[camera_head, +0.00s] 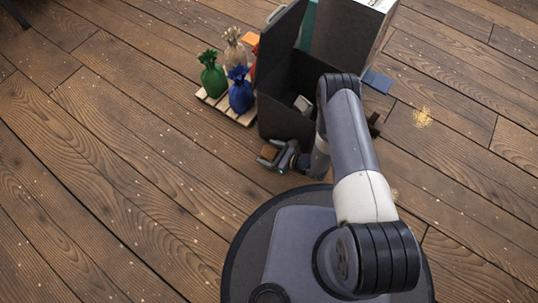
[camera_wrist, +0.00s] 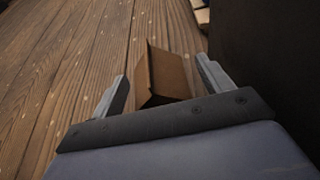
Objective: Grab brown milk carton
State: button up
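The brown milk carton (camera_wrist: 168,76) stands between the two fingers of my gripper (camera_wrist: 162,72) in the wrist view. In the head view my gripper (camera_head: 270,154) is low near the floor beside the dark open box, with a small brown patch of the carton (camera_head: 268,152) showing between the fingers. The carton's lower part is hidden by my gripper in the wrist view.
A dark open box (camera_head: 283,117) stands close on the gripper's right; its dark wall (camera_wrist: 264,45) fills the right of the wrist view. A pallet (camera_head: 240,117) with green, blue and beige sacks is behind. A dark brown object (camera_head: 375,124) lies right of my arm. Floor at left is clear.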

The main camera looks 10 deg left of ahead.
jog(key=c, duration=1)
jog(key=shift+o, duration=0.2)
jog(key=shift+r, duration=0.1)
